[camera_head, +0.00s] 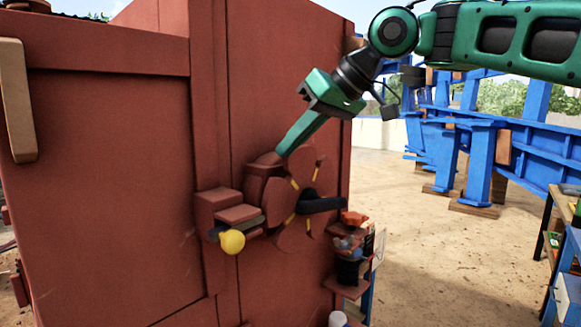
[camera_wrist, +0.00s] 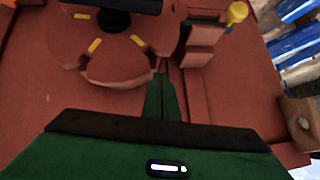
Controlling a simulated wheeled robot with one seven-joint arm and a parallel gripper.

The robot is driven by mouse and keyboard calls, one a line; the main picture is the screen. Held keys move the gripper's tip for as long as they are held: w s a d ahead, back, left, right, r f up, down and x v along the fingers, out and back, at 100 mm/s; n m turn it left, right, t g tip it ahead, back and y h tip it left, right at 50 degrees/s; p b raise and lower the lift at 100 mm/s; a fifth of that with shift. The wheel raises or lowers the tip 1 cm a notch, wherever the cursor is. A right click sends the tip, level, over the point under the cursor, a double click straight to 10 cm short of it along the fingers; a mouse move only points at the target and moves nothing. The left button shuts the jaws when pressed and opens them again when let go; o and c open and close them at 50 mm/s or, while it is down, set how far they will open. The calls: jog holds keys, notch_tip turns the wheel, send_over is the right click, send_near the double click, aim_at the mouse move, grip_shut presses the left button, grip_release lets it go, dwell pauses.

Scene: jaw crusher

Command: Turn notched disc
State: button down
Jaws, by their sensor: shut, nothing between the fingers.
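The notched disc (camera_head: 284,200) is reddish-brown with yellow marks and is mounted on the side of the red machine. A black bar (camera_head: 322,205) sticks out from its middle. In the wrist view the disc (camera_wrist: 118,66) fills the upper left, with notches between its lobes and the black bar (camera_wrist: 125,4) at the top edge. My green gripper (camera_head: 281,153) is shut and empty, its fingertips at the disc's upper rim. In the wrist view the fingertips (camera_wrist: 160,78) are beside the rim; I cannot tell whether they touch it.
A lever with a yellow knob (camera_head: 232,241) juts out left of the disc. A small shelf (camera_head: 347,287) with small items sits below right. Blue steel frames (camera_head: 478,165) stand behind on sandy ground. A shelf rack (camera_head: 560,235) is at the far right.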

aim_at(289, 163)
jog(key=shift+s+a+f, duration=0.1)
jog(key=shift+s+f, duration=0.05)
jog(key=shift+f, duration=0.85)
jog(key=shift+s+a+f, duration=0.1)
jog(key=shift+s+f, duration=0.05)
jog(key=shift+f, duration=0.8)
